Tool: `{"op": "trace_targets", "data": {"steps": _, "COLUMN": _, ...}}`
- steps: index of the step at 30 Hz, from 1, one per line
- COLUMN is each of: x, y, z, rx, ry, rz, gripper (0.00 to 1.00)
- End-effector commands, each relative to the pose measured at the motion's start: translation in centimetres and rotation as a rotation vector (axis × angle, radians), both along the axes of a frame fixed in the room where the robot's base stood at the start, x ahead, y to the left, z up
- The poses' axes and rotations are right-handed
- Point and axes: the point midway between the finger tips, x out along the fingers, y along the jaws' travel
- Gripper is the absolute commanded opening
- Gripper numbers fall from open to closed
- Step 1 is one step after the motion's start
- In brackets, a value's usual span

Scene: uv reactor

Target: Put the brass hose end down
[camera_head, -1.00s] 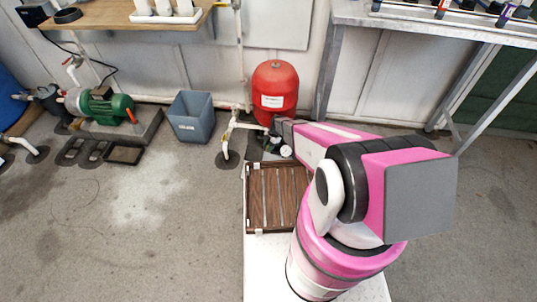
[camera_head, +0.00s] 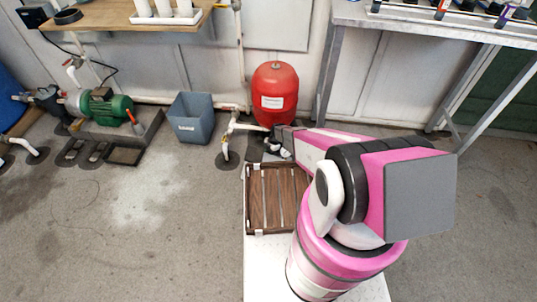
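I cannot make out the brass hose end; it is hidden or too small to tell. My gripper (camera_head: 276,148) is at the far end of my pink arm, low in front of the red tank (camera_head: 274,93). It is small and dark, with a white part beside it, and its fingers do not show clearly. I cannot tell whether it is open or shut, or whether it holds anything. White pipework with a valve (camera_head: 231,130) stands on the floor just left of it.
A slatted brown wooden tray (camera_head: 249,200) lies nearer than my gripper. A grey bin (camera_head: 190,118) and a green motor pump (camera_head: 105,105) stand to the left. A metal-legged table (camera_head: 450,32) is at the back right. The left floor is open.

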Motion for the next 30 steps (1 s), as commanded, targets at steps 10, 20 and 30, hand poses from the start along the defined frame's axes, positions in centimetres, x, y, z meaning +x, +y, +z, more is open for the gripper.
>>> {"op": "trace_targets", "data": {"steps": 10, "x": 0.1, "y": 0.0, "z": -1.7, "rx": -0.005, "ry": 0.0, "rz": 0.001, "gripper": 0.36}}
{"op": "trace_targets", "data": {"steps": 20, "x": 0.2, "y": 0.0, "z": -1.0, "rx": -0.007, "ry": -0.001, "rz": 0.003, "gripper": 0.46}}
{"op": "trace_targets", "data": {"steps": 30, "x": 1.4, "y": -2.1, "z": 5.9, "rx": -0.004, "ry": -0.002, "rz": 0.001, "gripper": 0.52}}
